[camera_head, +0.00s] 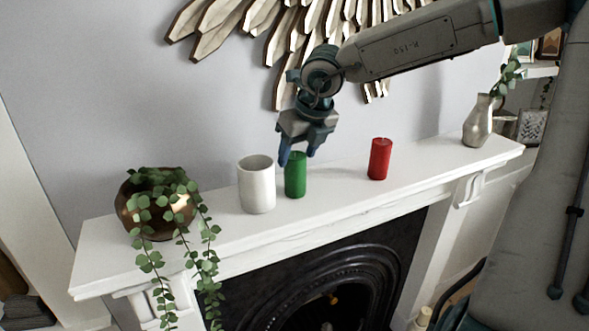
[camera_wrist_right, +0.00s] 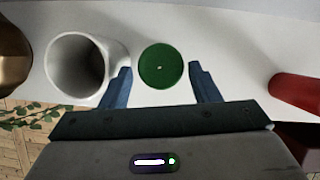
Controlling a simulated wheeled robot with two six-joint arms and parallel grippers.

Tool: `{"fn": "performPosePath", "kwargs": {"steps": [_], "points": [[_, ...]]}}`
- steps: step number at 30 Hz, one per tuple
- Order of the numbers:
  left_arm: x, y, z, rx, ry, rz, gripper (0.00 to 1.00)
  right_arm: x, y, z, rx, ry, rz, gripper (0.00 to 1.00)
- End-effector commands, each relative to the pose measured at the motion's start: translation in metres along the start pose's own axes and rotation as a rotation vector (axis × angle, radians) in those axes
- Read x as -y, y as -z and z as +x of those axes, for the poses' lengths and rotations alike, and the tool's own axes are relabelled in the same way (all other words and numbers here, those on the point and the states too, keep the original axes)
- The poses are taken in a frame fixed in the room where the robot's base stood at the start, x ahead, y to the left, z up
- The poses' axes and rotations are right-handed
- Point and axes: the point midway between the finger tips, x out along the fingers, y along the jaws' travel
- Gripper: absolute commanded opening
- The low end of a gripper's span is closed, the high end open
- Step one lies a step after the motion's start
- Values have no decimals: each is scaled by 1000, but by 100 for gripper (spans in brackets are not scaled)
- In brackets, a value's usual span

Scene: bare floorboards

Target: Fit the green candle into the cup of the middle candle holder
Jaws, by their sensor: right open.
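The green candle (camera_head: 295,178) stands upright on the white mantel shelf, just right of a white cup (camera_head: 257,186). My right gripper (camera_head: 298,155) is open, pointing down at the top of the green candle. In the right wrist view the green candle (camera_wrist_right: 161,66) shows from above, between and slightly beyond the two blue fingertips (camera_wrist_right: 160,88); no grip on it shows. The white cup (camera_wrist_right: 77,68) is open and looks empty there, close beside the left finger. I cannot make out a row of candle holders. My left gripper is not in view.
A red candle (camera_head: 380,159) stands farther right on the mantel (camera_head: 330,194). A silver vase (camera_head: 478,122) is at the right end and a bronze pot (camera_head: 150,215) with trailing ivy at the left. A wooden wall ornament (camera_head: 290,40) hangs behind. Shelf between the candles is clear.

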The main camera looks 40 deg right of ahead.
Motion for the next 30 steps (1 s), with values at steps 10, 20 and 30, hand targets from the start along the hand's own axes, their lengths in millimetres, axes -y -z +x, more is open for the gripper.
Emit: {"fn": "performPosePath", "kwargs": {"steps": [10,20,30], "points": [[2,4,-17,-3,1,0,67,0,0,29,0,-1,-1,56],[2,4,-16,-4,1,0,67,-1,0,30,1,-1,-1,36],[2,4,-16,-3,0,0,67,0,-1,29,1,-1,-1,18]]}}
